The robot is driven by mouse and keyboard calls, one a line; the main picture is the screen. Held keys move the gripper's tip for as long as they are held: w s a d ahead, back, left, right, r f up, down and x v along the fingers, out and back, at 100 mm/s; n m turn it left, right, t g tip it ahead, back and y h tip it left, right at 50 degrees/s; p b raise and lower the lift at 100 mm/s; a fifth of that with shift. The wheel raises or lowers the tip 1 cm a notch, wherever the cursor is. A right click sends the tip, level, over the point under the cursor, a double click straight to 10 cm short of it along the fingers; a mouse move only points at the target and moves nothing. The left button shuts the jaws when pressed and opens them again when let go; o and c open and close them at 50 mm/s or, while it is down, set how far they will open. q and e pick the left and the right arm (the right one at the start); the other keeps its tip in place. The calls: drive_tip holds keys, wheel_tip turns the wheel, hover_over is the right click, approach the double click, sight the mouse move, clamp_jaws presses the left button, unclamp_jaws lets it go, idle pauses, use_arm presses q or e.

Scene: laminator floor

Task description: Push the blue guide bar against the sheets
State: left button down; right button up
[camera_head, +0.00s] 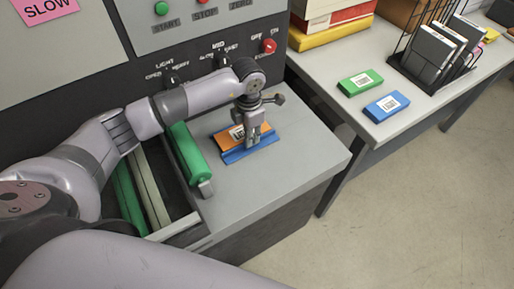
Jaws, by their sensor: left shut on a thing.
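The blue guide bar (234,156) lies on the grey top of the machine. An orange piece with a white label (232,134) lies right along its far side; I cannot tell whether the two touch or whether this piece is the sheets. My left gripper (254,143) points down over the middle of the bar. It is shut on what looks like the bar, and its fingers hide part of the bar and of the orange piece. My right gripper is not in view.
The control panel rises behind. The grey top (290,165) is clear at right. A side table (352,119) holds green and blue labelled boxes and a wire rack.

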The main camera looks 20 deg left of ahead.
use_arm(q)
drive_tip(key=shift+w+a+r, duration=0.1)
drive_tip(key=shift+w+a, duration=0.05)
drive_tip(key=c, duration=1.6)
unclamp_jaws()
drive_tip(key=shift+a, duration=0.15)
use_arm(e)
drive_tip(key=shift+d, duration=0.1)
use_arm(q)
wheel_tip(320, 180, up, 12)
